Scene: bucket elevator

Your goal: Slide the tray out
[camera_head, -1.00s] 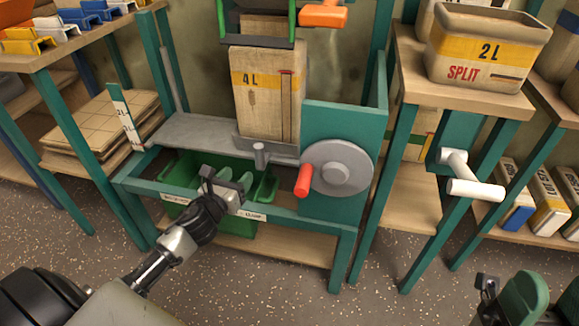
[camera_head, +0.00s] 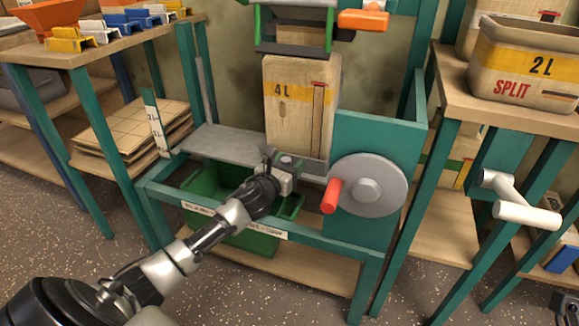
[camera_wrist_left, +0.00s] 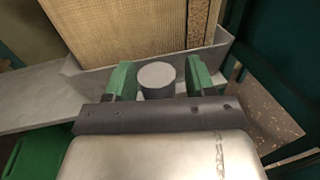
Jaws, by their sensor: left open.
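The grey metal tray (camera_head: 315,168) sits under a tall tan 4L box (camera_head: 295,110) on the teal frame. In the left wrist view the tray's wall (camera_wrist_left: 222,52) runs along the box's base, and a round grey knob (camera_wrist_left: 157,77) stands out at its front. My left gripper (camera_head: 280,165) is at the tray's front and hides the knob in the head view. In the left wrist view its green fingers (camera_wrist_left: 159,80) are open, one on each side of the knob, with small gaps showing. My right gripper (camera_head: 565,305) shows only partly at the lower right edge.
A grey disc (camera_head: 367,187) with a red handle (camera_head: 331,196) is just right of the tray. A green bin (camera_head: 215,190) sits below the grey shelf (camera_head: 215,145). A white crank handle (camera_head: 527,214) sticks out at the right. The floor in front is clear.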

